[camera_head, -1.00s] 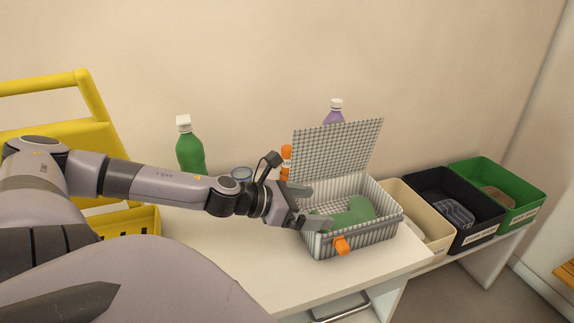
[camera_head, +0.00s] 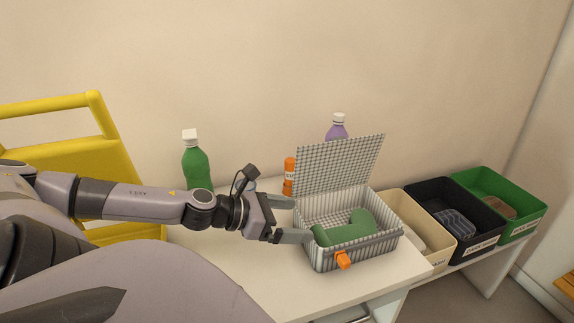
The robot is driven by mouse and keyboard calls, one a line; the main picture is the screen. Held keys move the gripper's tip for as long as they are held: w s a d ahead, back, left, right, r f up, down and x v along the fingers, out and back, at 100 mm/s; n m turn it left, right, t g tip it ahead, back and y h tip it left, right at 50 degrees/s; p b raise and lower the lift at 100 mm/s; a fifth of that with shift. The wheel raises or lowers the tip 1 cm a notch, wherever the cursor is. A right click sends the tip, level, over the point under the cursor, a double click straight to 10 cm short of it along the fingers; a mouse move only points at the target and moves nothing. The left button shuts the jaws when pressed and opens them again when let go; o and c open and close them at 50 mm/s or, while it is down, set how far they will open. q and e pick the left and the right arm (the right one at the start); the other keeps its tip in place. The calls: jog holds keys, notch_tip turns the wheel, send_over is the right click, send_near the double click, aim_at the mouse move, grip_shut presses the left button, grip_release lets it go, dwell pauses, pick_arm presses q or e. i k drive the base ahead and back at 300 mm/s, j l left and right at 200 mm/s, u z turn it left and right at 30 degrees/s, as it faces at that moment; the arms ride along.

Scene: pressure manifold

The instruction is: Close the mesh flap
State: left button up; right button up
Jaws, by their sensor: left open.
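The mesh flap (camera_head: 338,163) is a grey checked lid. It stands raised at the back of a grey mesh basket (camera_head: 378,247) on the white table. An orange latch (camera_head: 343,260) sits on the basket's front. A green rounded object (camera_head: 345,234) lies inside. My left gripper (camera_head: 300,219) is open and empty at the basket's left side, its fingertips near the left rim. I cannot tell whether they touch it. My right gripper is not in view.
A green bottle (camera_head: 197,165), an orange bottle (camera_head: 289,176) and a purple bottle (camera_head: 337,128) stand at the back. Beige (camera_head: 437,252), black (camera_head: 482,242) and green (camera_head: 520,228) bins line the right. A yellow frame (camera_head: 75,155) is at left. Table front is clear.

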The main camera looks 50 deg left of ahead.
aim_at(340, 163)
jog(key=k+l, duration=0.35)
jog(key=l, duration=0.2)
jog(key=k+l, duration=0.35)
jog(key=l, duration=0.15)
